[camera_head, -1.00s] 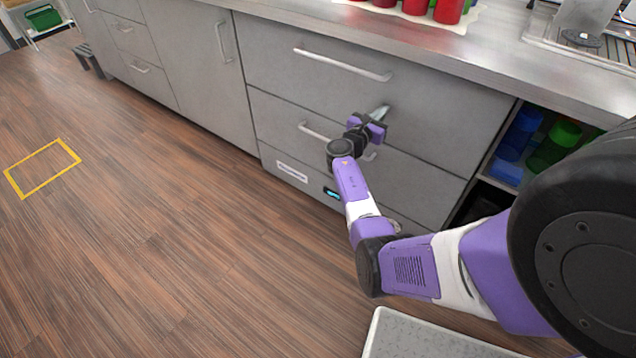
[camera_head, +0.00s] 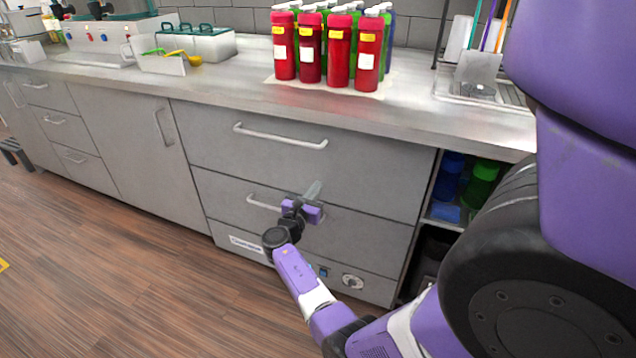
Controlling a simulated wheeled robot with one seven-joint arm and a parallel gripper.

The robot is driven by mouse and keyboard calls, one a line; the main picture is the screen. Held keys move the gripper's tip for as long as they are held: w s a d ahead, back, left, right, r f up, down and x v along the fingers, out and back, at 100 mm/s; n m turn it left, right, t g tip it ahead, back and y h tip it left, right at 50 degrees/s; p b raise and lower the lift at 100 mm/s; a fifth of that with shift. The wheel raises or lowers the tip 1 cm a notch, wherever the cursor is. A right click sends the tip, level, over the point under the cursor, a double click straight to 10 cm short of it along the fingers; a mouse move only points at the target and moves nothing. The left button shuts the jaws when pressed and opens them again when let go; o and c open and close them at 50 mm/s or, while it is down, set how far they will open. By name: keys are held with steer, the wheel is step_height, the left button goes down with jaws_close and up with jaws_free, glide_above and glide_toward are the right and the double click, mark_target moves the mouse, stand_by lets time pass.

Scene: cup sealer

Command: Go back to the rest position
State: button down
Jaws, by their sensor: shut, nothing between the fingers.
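My gripper (camera_head: 314,191) is at the end of my purple and white arm, in front of the grey drawer fronts below the counter. Its fingers are shut with nothing between them and point up and to the right. The gripper appears just right of the middle drawer handle (camera_head: 262,204) and covers part of that drawer front. I cannot tell how close it is to the drawer face.
An open shelf (camera_head: 432,218) at right holds blue and green cups.

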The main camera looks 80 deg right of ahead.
steer(key=v, duration=0.6)
steer(key=shift+a+p, duration=0.3)
steer(key=shift+a, duration=0.1)
steer(key=shift+w, duration=0.1)
